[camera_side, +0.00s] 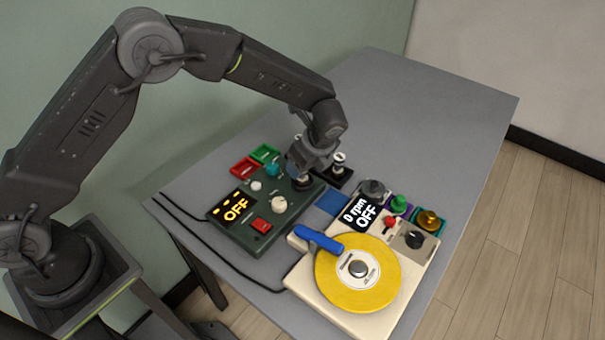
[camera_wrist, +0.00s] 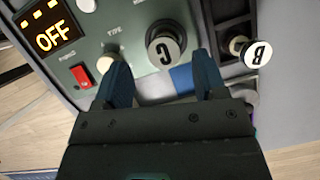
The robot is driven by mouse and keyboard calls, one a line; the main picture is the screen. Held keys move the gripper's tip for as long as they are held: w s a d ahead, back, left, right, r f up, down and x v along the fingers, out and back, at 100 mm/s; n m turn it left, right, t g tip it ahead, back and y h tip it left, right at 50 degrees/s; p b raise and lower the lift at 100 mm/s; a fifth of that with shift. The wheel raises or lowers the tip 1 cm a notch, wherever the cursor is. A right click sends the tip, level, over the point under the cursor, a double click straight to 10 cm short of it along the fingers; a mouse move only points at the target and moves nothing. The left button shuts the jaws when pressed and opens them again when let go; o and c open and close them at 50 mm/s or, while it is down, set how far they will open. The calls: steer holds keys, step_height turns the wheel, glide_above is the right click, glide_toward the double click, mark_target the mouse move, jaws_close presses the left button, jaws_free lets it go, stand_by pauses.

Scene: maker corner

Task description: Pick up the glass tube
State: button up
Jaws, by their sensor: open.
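The piece marked C (camera_wrist: 164,50) stands in a dark socket on the green tester box (camera_side: 243,213). The piece marked B (camera_wrist: 256,53) stands in a black rack (camera_wrist: 228,32); its pale top also shows in the side view (camera_side: 339,157). My gripper (camera_wrist: 160,70) is open and empty, its blue fingers pointing at the C piece, one on each side of it in the picture. In the side view my gripper (camera_side: 302,174) is low over the box's far right corner and hides most of the C piece.
The box has a lit OFF display (camera_side: 236,206), a red switch (camera_side: 261,225) and knobs. Red (camera_side: 245,167) and green (camera_side: 265,153) trays sit behind it. A cream machine with a yellow disc (camera_side: 345,287) stands at the front right. The back of the table (camera_side: 430,95) is clear.

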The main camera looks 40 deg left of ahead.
steer(key=shift+w+x, duration=0.15)
steer(key=shift+x, duration=1.15)
steer(key=shift+w+x, duration=0.15)
steer(key=shift+x, duration=1.15)
steer(key=shift+a+r, duration=0.1)
steer(key=shift+a, duration=0.05)
steer(key=c, duration=1)
